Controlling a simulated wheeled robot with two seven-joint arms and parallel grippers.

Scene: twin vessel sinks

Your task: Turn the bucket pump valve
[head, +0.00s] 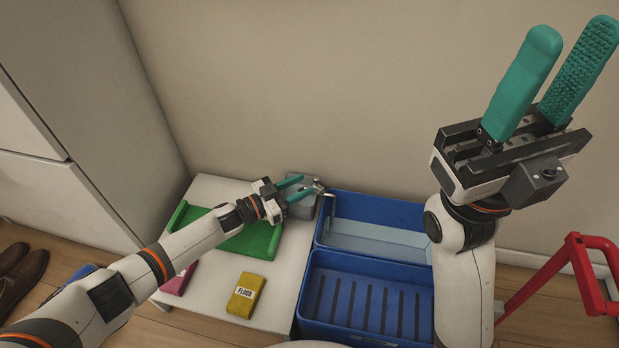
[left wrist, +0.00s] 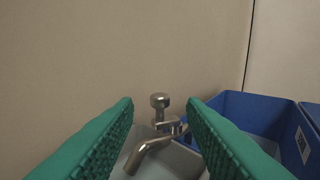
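The bucket pump is a grey box (head: 303,206) on the white table beside the blue tubs. Its metal valve and spout (head: 321,190) show at the tips of my left gripper (head: 303,189). In the left wrist view the valve knob (left wrist: 160,101) stands upright between the two green fingers, with the curved spout (left wrist: 146,152) below it. The left gripper (left wrist: 160,106) is open, and the knob appears apart from both fingers. My right gripper (head: 580,62) is open and empty, raised at the upper right with its fingers pointing up.
A blue tub (head: 375,209) holding water stands right of the pump, with another blue tub (head: 312,320) in front. A green tray (head: 262,246), a yellow FLOOR packet (head: 245,295) and a pink item (head: 179,280) lie on the white table (head: 215,290). A red-railed frame (head: 545,274) stands at right.

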